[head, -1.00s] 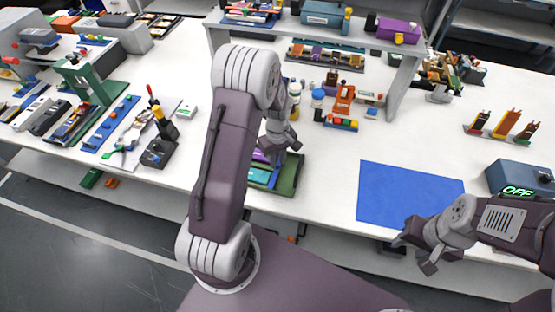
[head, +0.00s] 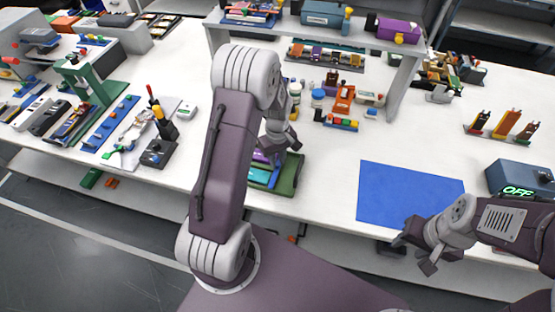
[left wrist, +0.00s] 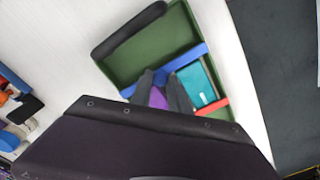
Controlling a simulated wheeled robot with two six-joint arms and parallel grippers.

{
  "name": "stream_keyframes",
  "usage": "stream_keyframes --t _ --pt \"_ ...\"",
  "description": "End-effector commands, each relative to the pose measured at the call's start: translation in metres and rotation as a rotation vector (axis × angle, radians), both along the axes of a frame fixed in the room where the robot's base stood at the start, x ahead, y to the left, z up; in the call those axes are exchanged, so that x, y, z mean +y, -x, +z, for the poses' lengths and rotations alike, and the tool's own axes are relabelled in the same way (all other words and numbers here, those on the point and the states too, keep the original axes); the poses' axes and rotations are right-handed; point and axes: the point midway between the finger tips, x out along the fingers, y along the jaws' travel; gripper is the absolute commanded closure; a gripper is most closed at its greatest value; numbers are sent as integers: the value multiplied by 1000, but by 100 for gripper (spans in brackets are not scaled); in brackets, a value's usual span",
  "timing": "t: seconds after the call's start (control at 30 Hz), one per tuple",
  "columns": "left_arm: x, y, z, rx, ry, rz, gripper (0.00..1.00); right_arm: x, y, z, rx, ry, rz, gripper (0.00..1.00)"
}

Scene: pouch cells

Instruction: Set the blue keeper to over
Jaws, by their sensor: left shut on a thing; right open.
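A green tray (left wrist: 150,50) lies on the white table; in the head view its green edge (head: 291,178) shows beside my left arm. A blue keeper (left wrist: 188,58) runs slantwise across the tray in the left wrist view. A teal cell (left wrist: 197,85) and a purple piece (left wrist: 157,98) lie on the near side of it. My left gripper (left wrist: 161,80) is shut at the blue keeper, its dark fingertips on either side of a part of it. My arm hides much of the tray in the head view. My right gripper (head: 415,255) is open and empty.
A blue mat (head: 405,190) lies right of the tray, bare. A box with an OFF sign (head: 518,178) stands at the right. A shelf (head: 310,45) stands behind, with bottles and small parts under it. Tools and a green press (head: 85,80) are at the left.

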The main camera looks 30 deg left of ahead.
Motion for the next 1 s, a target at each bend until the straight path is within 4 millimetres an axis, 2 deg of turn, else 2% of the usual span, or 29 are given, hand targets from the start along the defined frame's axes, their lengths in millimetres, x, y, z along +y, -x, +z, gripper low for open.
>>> stream_keyframes --t 0.27,0.5,1.0 --pt "1 0 1 -1 0 1 100 0 0 1 0 0 0 56" --pt "28 5 1 0 0 3 100 0 0 6 0 0 0 56" --pt "25 5 0 0 0 0 100 0 0 5 0 0 0 56"
